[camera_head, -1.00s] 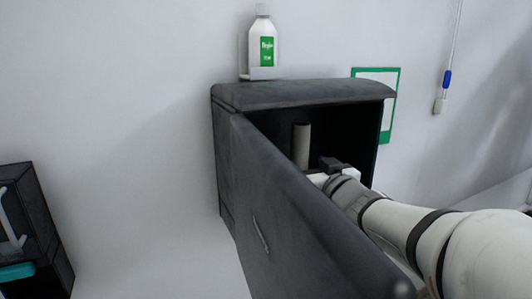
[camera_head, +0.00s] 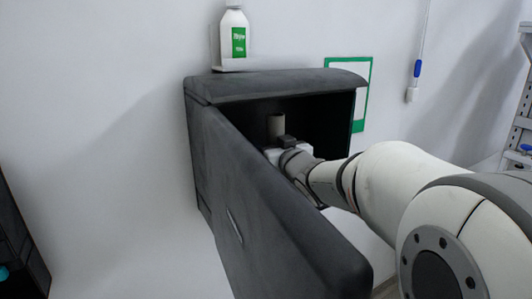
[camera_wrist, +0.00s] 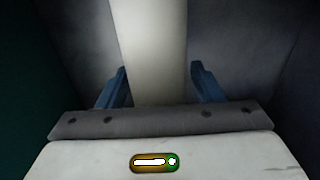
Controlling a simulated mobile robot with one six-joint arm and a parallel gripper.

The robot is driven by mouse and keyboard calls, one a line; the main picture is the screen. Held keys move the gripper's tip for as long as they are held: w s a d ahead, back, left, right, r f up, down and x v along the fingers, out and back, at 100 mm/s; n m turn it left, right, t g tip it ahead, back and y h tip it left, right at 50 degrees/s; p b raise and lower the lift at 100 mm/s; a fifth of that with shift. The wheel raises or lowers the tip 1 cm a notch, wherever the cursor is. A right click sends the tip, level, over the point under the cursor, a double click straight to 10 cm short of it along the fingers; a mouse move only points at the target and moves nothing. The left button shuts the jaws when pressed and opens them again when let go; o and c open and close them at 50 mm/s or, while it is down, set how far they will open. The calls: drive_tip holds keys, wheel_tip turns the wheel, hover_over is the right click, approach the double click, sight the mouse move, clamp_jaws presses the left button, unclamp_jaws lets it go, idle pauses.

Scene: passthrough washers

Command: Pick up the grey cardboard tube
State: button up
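The grey cardboard tube (camera_head: 276,127) stands upright inside the open dark cabinet (camera_head: 275,86). In the head view only its upper part shows above my gripper (camera_head: 280,142); the rest is hidden by the gripper and the cabinet door. In the wrist view the tube (camera_wrist: 152,50) runs up the middle of the picture, between the two blue fingers of my gripper (camera_wrist: 155,85). The gripper is open, with a small gap visible between the tube and each finger.
The cabinet's open door (camera_head: 262,200) stands close along the left of my arm. A white bottle (camera_head: 234,38) with a green label is above the cabinet. A green-framed sheet (camera_head: 362,95) hangs on the wall to the right. A shelf rack (camera_head: 522,110) is at the far right.

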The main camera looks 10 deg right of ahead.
drive_tip(key=c, duration=0.9)
